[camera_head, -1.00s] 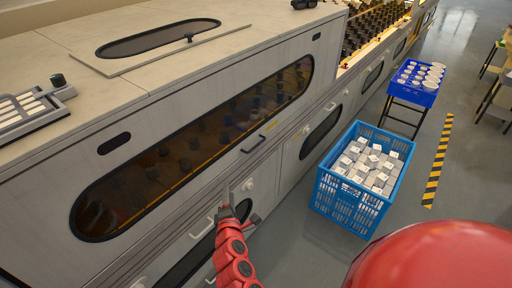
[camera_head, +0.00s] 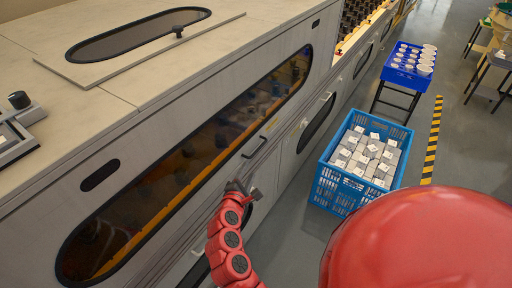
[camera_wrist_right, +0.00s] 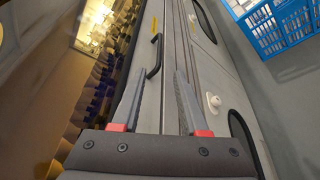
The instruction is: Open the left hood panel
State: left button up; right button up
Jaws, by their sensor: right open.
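The hood panel (camera_head: 160,195) is a light grey front with a long, dark, rounded window. It is shut. Its black bar handle (camera_head: 254,148) sits near the panel's lower edge. My right gripper (camera_head: 241,187) is open and empty, just below and left of the handle in the head view. In the right wrist view, the handle (camera_wrist_right: 154,58) shows ahead of the open fingertips (camera_wrist_right: 159,76), with a gap between, nearer the left finger. Bulb-like shapes show dimly behind the window. My left gripper is out of view.
A blue crate (camera_head: 334,190) of white-labelled boxes stands on the floor to the right. Beyond it is a blue tray (camera_head: 402,77) of white cups on a stand. A lower panel with white knobs and handles runs beneath the hood. Floor by the striped line (camera_head: 434,140) is clear.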

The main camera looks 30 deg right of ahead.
aim_at(258, 150)
jog(key=x, duration=1.5)
grip_shut()
dwell(0.9)
